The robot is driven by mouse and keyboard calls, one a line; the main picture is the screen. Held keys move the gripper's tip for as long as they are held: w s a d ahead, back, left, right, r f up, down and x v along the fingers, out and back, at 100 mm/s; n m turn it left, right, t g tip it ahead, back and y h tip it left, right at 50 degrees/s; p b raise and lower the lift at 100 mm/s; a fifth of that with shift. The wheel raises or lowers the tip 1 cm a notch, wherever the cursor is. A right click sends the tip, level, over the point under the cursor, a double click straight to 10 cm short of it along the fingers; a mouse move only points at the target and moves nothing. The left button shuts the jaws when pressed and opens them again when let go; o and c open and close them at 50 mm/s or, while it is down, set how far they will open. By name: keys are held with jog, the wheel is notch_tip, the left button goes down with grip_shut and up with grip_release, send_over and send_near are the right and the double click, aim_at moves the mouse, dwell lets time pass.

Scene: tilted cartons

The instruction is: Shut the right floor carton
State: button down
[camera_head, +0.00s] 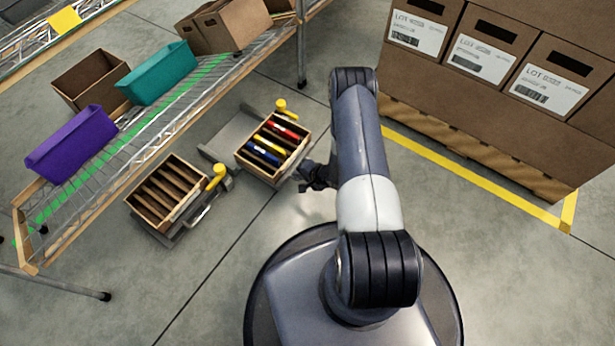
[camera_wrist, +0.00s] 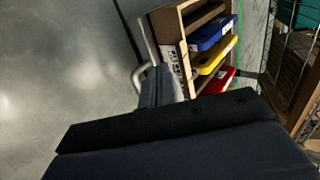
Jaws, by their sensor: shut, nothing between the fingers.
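The right floor carton (camera_head: 241,158) is a small brown box with its top open. It sits on a tilted stand with a yellow knob (camera_head: 281,105). Red, yellow and blue items lie in its slots, and no lid shows over them. My gripper (camera_head: 310,176) is shut and empty, low beside the carton's right side; I cannot tell whether it touches. In the wrist view the carton (camera_wrist: 169,35) shows at the upper middle, beyond the dark gripper body. A metal handle (camera_wrist: 139,76) stands out beside it.
The left floor carton (camera_head: 136,203), open with empty slots, sits left on its own stand with a yellow knob. A wire shelf with purple (camera_head: 70,145) and teal (camera_head: 158,73) bins stands behind. Large labelled cartons (camera_head: 480,55) on a pallet stand right. Floor in front is clear.

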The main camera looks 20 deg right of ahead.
aim_at(282, 169)
jog(key=shift+w+a+f+b, duration=0.15)
jog(key=shift+w+a+b, duration=0.1)
jog(key=shift+w+a, duration=0.6)
jog(key=shift+w+a+f+b, duration=0.1)
jog(key=shift+w+a+b, duration=0.3)
jog(key=shift+w, duration=0.6)
jog(key=shift+a, duration=0.1)
jog(key=shift+w+a, duration=0.1)
